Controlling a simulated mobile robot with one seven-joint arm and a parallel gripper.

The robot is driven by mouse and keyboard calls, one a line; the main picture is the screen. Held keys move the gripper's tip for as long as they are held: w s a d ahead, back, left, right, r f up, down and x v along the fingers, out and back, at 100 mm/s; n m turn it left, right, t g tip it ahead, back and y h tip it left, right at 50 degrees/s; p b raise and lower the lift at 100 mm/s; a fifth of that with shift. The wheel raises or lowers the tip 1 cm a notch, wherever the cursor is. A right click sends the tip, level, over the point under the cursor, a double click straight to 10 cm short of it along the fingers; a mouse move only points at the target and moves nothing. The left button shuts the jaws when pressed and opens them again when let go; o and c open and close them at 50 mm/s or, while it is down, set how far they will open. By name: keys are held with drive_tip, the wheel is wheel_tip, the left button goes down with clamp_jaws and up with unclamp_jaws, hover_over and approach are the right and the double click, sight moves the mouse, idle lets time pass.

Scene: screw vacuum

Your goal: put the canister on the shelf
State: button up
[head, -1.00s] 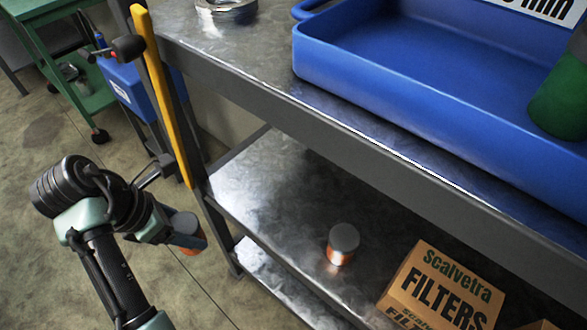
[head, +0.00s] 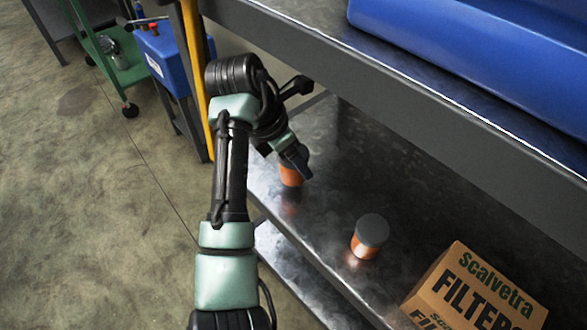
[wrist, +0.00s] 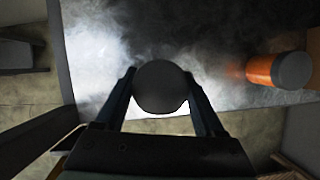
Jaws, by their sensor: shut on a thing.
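My gripper (wrist: 162,105) is shut on a canister with a grey round lid (wrist: 161,87), held between the two fingers in the wrist view. In the head view the held canister's orange side (head: 291,176) shows below my gripper (head: 296,160), over the left end of the lower metal shelf (head: 335,150). I cannot tell whether its base touches the shelf. A second orange canister with a grey lid (head: 369,236) stands upright on the shelf to the right; it also shows at the right of the wrist view (wrist: 280,70).
A cardboard filter box (head: 475,290) sits on the shelf right of the standing canister. The upper worktop's edge (head: 400,95) overhangs the shelf, with a blue tray (head: 470,50) on top. A yellow post (head: 190,60) stands at the left end. Bare shelf lies between the canisters.

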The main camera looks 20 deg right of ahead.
sight(294, 169)
wheel_tip(294, 169, down, 3)
drive_tip(key=shift+f+b, duration=0.1)
drive_tip(key=shift+b, duration=0.5)
drive_tip(key=o, duration=1.4)
drive_tip(key=shift+o, duration=0.2)
drive_tip(key=p+v, duration=0.5)
drive_tip(key=v, duration=0.7)
